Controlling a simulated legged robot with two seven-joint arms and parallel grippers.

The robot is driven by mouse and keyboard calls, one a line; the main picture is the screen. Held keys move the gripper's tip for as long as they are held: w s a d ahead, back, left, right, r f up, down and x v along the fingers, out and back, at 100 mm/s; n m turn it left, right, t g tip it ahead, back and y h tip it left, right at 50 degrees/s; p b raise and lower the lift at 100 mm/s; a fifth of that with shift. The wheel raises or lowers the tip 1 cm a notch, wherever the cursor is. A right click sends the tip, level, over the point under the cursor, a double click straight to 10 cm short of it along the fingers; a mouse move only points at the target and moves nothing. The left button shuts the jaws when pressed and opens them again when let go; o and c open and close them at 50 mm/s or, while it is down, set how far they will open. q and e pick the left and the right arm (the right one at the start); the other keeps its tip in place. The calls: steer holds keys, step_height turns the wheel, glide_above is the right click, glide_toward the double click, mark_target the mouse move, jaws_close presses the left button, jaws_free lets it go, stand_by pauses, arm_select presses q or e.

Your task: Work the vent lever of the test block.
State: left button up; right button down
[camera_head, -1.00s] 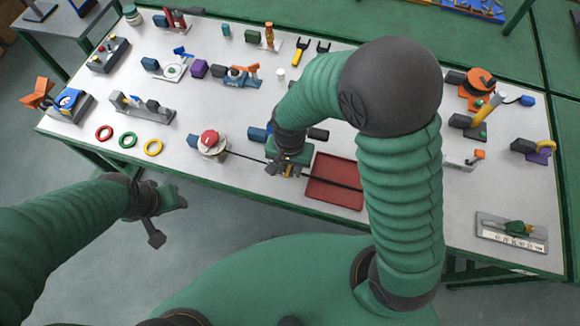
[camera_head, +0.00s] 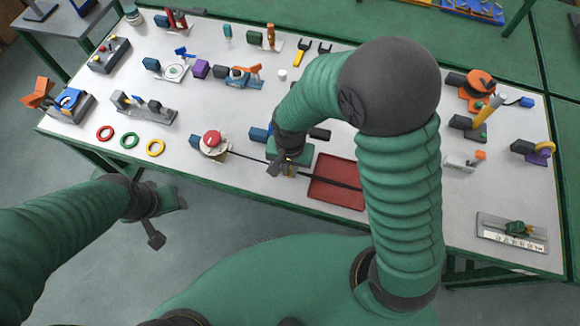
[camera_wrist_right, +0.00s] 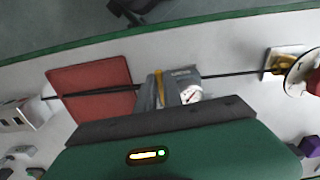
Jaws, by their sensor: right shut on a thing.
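The test block (camera_wrist_right: 185,82) is a grey block with a round white gauge (camera_wrist_right: 191,95), seen in the right wrist view. The yellow vent lever (camera_wrist_right: 159,88) stands at its left side there. My right gripper (camera_head: 279,168) is over the block in the head view and hides most of it. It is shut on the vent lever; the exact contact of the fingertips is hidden. My left gripper (camera_head: 166,220) is open and empty, off the front edge of the table at the left.
A dark red tray (camera_head: 336,192) lies just right of the block, and a black line runs across it. A red-topped valve (camera_head: 211,141) stands to the left. Red, green and yellow rings (camera_head: 155,148) lie farther left. Several fixtures stand at the table's back and right.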

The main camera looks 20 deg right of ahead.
steer(key=shift+s, duration=0.1)
steer(key=n+p, duration=0.1)
steer(key=d+n+p, duration=0.1)
steer(key=n, duration=0.2)
steer(key=shift+s+d+r+n+p, duration=0.2)
steer(key=shift+d+n+p, duration=0.1)
steer(key=shift+n+p, duration=0.1)
steer(key=n+p, duration=0.1)
steer(key=n, duration=0.1)
steer(key=d+n+p, duration=0.1)
steer(key=n+p, duration=0.1)
steer(key=n, duration=0.1)
steer(key=shift+w+d+n, duration=0.15)
steer(key=shift+d+n, duration=0.15)
steer(key=shift+d, duration=0.05)
steer(key=n, duration=0.1)
steer(key=n+p, duration=0.1)
steer(key=n, duration=0.1)
steer(key=d+n+p, duration=0.1)
steer(key=shift+w+f, duration=0.1)
steer(key=shift+w, duration=0.25)
steer(key=shift+w+d+f+n+p, duration=0.15)
steer(key=shift+n+p, duration=0.25)
steer(key=shift+n, duration=0.4)
steer(key=shift+w+d+r+n+p, duration=0.1)
steer(key=shift+w+d+n+p, duration=0.2)
steer(key=shift+n, duration=0.5)
steer(key=shift+a+f, duration=0.1)
steer(key=shift+s, duration=0.1)
